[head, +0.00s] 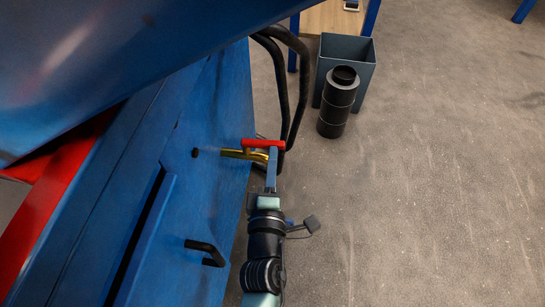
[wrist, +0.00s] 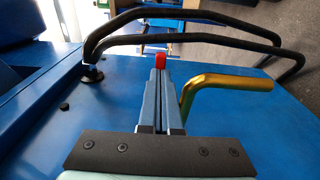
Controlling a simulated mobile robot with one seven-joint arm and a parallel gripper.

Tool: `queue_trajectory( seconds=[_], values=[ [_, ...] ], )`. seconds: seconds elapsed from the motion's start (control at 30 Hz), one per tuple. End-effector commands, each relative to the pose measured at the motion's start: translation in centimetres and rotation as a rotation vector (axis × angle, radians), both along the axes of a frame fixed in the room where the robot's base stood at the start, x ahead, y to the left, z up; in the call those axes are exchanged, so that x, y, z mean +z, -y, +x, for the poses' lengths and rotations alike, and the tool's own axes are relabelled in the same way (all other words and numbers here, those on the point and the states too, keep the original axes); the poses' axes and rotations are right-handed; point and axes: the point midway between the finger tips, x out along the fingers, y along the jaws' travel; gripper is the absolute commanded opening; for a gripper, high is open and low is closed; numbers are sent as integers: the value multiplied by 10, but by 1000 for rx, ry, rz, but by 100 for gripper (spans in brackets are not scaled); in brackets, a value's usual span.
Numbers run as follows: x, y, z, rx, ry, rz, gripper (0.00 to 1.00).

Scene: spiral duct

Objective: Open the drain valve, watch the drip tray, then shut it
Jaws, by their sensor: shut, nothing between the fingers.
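The drain valve shows as a brass pipe (head: 243,154) sticking out of the blue machine panel, with a red handle (head: 262,143) above its outer end. My gripper (head: 272,155) is shut and empty, its fingertips right at the red handle in the head view. In the wrist view my shut fingers (wrist: 160,72) point at a red end of the handle (wrist: 160,61), and the bent brass pipe (wrist: 213,83) is to their right. I cannot tell whether the fingertips touch the handle. I cannot make out a drip tray in either view.
Black hoses (head: 286,75) loop beside the panel, close beyond the valve. A black handle (head: 206,250) sticks out of the blue panel (head: 215,190). A grey bin (head: 362,75) and a black cylinder (head: 337,103) stand on the floor. The floor to the right is clear.

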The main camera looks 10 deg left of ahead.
Motion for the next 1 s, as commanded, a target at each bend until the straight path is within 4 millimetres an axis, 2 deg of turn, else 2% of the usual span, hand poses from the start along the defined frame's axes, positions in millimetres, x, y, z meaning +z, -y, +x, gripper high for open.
queue_trajectory(
  seconds=[0.23, 0.6, 1.0],
  values=[
    [8, 1, 6, 60, -1, -7, 0],
    [1, 6, 15, 114, 2, 1, 0],
    [1, 6, 15, 113, 1, 1, 0]
  ],
)
